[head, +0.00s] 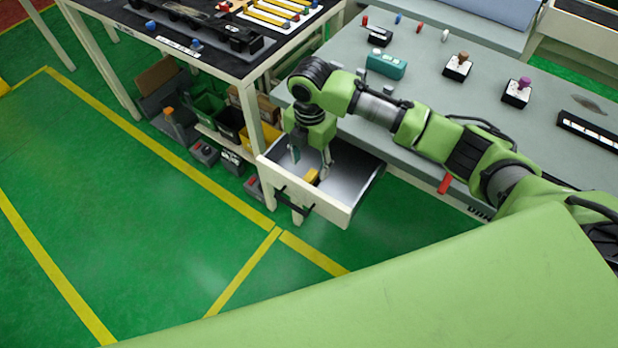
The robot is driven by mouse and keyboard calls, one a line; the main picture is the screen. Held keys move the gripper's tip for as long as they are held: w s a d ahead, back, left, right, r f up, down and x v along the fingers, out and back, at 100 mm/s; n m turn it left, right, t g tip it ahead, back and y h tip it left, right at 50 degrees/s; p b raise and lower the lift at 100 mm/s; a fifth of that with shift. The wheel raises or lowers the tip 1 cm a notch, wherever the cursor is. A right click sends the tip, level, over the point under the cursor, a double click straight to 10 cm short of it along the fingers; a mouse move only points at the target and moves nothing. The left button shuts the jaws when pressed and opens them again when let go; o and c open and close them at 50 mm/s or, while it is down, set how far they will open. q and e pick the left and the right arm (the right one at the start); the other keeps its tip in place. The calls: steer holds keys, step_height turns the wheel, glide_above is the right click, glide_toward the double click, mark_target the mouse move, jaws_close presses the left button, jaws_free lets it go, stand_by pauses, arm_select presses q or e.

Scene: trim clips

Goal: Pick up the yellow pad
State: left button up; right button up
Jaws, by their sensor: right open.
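The yellow pad (311,176) is a small block lying in an open white drawer (350,178) under the grey workbench, near the drawer's front wall. My right gripper (311,165) reaches down into the drawer from above, its fingers apart on either side of the area just above and beside the pad. It is open, and I see nothing held in it. Part of the pad is hidden, and I cannot tell whether a finger touches it. My left gripper does not show.
The grey bench (430,100) carries a teal box (386,64) and small switch boxes, including one with a purple knob (524,83). A dark-topped table (215,55) stands at the left, with bins (208,108) below. Green floor in front is clear.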

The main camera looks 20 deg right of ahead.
mark_target(309, 176)
steer(key=shift+w+f, duration=0.1)
steer(key=shift+f, duration=0.7)
steer(key=shift+a+f+p, duration=0.1)
steer(key=shift+f+p, duration=0.3)
steer(key=shift+f, duration=0.45)
steer(key=f, duration=0.2)
steer(key=shift+s+f, duration=0.2)
steer(key=shift+f, duration=0.55)
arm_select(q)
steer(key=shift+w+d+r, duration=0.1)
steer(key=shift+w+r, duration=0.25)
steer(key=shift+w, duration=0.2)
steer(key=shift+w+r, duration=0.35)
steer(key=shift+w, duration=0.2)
arm_select(e)
steer(key=c, duration=1.3)
steer(key=shift+w+r, duration=0.1)
steer(key=shift+r, duration=0.05)
